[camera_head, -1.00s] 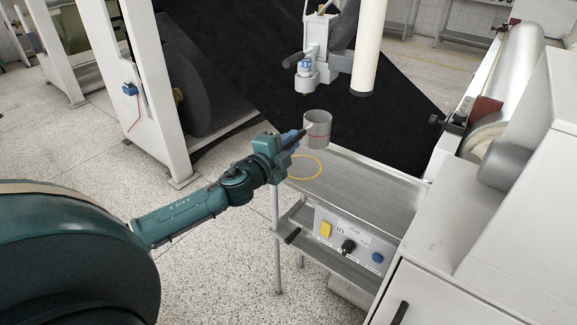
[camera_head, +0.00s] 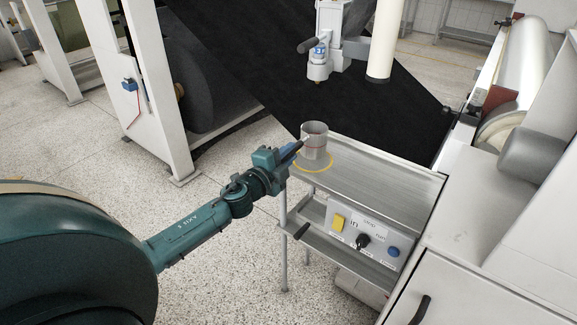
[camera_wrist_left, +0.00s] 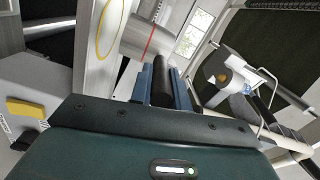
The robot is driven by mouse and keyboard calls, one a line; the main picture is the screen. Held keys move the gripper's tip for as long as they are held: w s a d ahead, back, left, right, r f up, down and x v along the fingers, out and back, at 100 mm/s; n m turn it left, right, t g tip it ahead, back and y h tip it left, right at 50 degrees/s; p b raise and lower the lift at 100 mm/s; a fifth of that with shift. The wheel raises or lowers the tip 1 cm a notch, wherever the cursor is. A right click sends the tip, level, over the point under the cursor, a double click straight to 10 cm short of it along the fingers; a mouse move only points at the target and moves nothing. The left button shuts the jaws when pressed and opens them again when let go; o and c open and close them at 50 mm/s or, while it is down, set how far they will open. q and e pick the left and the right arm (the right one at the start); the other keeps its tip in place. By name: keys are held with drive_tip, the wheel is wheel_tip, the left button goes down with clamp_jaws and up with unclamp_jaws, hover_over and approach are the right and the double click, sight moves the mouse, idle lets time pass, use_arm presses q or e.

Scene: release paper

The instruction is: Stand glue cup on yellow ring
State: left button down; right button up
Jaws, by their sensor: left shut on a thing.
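The glue cup (camera_head: 315,135) is a grey, see-through cylinder with a red line; it also shows in the wrist view (camera_wrist_left: 158,38). My left gripper (camera_head: 298,148) is shut on the cup's dark handle, which lies between the blue fingers (camera_wrist_left: 163,82) in the wrist view. The cup is upright over the yellow ring (camera_head: 329,167) on the metal table. The ring is partly hidden behind the cup and shows at the upper left in the wrist view (camera_wrist_left: 98,42). A small gap seems to remain under the cup. My right gripper is not in view.
The metal table top (camera_head: 390,175) is bare right of the ring. A control panel (camera_head: 364,240) with a yellow switch, black knob and blue button is below. A grey machine head (camera_head: 322,60) and a white roller (camera_head: 383,45) hang behind, before a black sheet.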

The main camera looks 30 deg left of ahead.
use_arm(q)
wheel_tip(320, 180, down, 2)
drive_tip(key=shift+f+b, duration=0.15)
drive_tip(key=shift+b, duration=0.15)
drive_tip(key=shift+f, duration=0.25)
drive_tip(key=c, duration=1.3)
unclamp_jaws()
